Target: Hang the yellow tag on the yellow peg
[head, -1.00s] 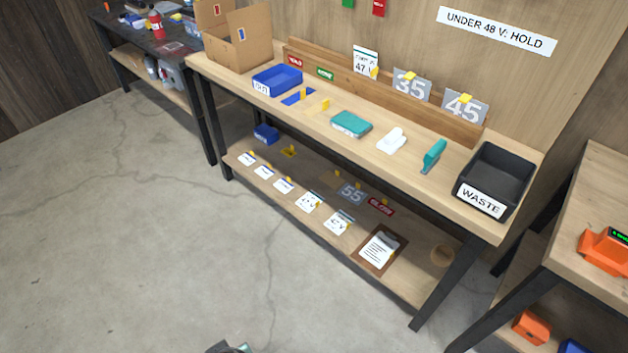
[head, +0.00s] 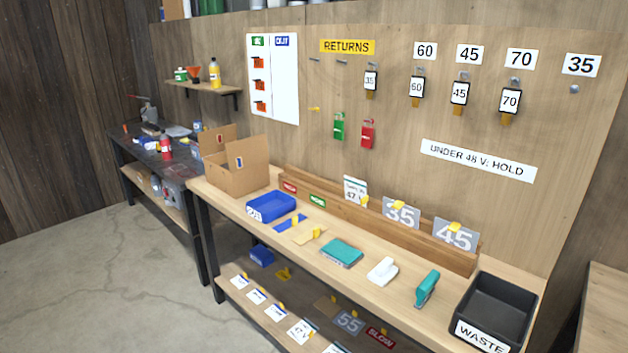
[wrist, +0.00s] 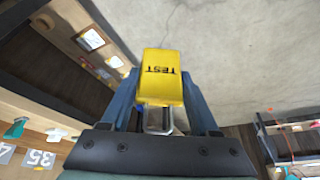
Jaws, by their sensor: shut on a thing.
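In the wrist view, my gripper (wrist: 160,98) is shut on a yellow tag (wrist: 161,72) marked TEST, held between its two blue fingers. The lettering appears upside down in that view. The tag hangs clear of the benches there, with bare floor behind it. The yellow peg (head: 314,109) sticks out of the wooden wall panel in the head view, left of the green tag and below the RETURNS sign. It looks bare. My gripper is not in the head view.
A green tag (head: 339,126) and a red tag (head: 368,133) hang right of the yellow peg.

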